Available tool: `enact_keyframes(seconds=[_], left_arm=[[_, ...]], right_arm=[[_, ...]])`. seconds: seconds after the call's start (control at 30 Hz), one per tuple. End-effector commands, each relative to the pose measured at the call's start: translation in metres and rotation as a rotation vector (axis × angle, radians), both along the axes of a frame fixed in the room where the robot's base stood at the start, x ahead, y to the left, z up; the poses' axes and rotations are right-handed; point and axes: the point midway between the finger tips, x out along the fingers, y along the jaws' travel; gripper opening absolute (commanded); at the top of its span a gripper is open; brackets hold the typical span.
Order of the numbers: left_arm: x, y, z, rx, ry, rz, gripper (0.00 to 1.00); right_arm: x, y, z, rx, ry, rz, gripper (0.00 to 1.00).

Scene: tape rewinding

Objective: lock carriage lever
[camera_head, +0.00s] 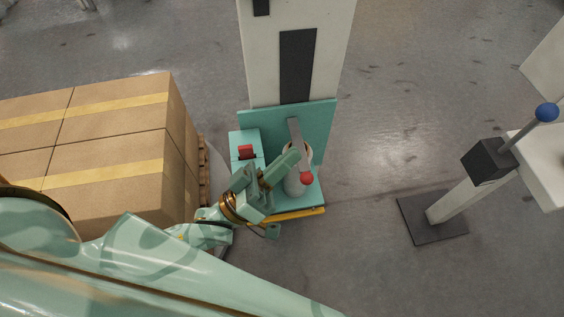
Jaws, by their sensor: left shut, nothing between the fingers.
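The teal carriage (318,128) stands at the foot of a tall pale column. A grey lever bar (295,130) runs down its front, and a red ball knob (306,178) shows below it, beside a pale cylinder (294,186). My left gripper (294,156) reaches in from the lower left, its fingers shut and empty. The fingertips overlap the lower part of the grey bar, just above and left of the red knob; I cannot tell whether they touch it. The gripper hides part of the bar and cylinder. My right gripper is out of view.
Stacked cardboard boxes (110,130) on a pallet stand left. A blue-knobbed lever (546,112) on a dark-based post stands right. Grey floor between carriage and post is clear.

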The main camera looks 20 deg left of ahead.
Motion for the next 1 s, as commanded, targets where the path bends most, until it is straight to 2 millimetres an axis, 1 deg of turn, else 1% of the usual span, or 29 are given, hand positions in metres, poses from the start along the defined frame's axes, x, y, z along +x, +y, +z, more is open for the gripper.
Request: enact_keyframes(seconds=[0.03, 0.1, 0.23, 0.83, 0.9, 0.93, 0.97, 1.0], left_arm=[[-0.006, -0.002, 0.005, -0.001, 0.000, 0.000, 0.00], [-0.013, -0.004, 0.007, -0.001, 0.000, 0.000, 0.00], [-0.019, -0.006, 0.009, -0.001, 0.000, 0.000, 0.00], [-0.019, -0.007, 0.008, 0.005, -0.002, 0.003, 0.00], [-0.018, -0.010, 0.003, 0.053, 0.004, 0.012, 0.00], [-0.016, -0.013, -0.004, 0.097, 0.013, 0.020, 0.00], [-0.015, -0.015, -0.016, 0.146, 0.032, 0.028, 0.00], [-0.011, -0.015, -0.037, 0.224, 0.064, 0.040, 0.00]], right_arm=[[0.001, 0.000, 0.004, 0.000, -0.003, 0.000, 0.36], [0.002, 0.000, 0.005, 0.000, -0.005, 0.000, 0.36], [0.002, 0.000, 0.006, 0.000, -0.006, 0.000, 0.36], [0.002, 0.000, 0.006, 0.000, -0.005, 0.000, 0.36], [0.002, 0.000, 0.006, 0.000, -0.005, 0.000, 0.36], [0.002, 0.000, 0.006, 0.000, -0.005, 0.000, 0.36], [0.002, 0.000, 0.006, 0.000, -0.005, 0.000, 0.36], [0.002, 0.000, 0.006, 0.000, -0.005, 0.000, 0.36]])
